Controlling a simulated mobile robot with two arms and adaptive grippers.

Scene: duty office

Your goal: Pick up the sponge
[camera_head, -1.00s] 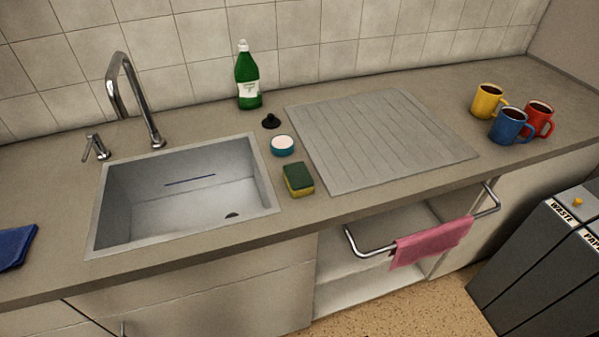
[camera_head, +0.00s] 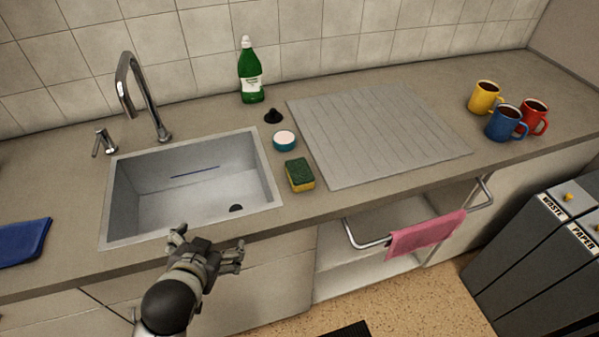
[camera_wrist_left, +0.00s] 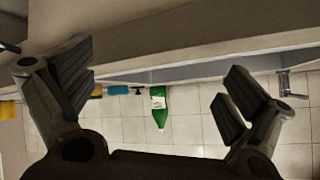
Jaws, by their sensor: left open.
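The sponge (camera_head: 300,175), green on top and yellow below, lies on the counter right of the sink in the head view. In the wrist view, which is upside down, a small yellow part of the sponge (camera_wrist_left: 98,91) shows beside a finger that hides the rest. My left gripper (camera_head: 209,243) is open and empty in front of the sink's front edge, left of the sponge and nearer the camera. Its spread fingers (camera_wrist_left: 155,90) frame the wrist view. My right gripper is not in view.
A teal tub (camera_head: 284,141), black plug (camera_head: 273,116) and green bottle (camera_head: 250,72) stand behind the sponge. The sink (camera_head: 190,185) is left, the grooved drainboard (camera_head: 375,135) right. A pink towel (camera_head: 427,234) hangs on a rail below. Several mugs stand far right.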

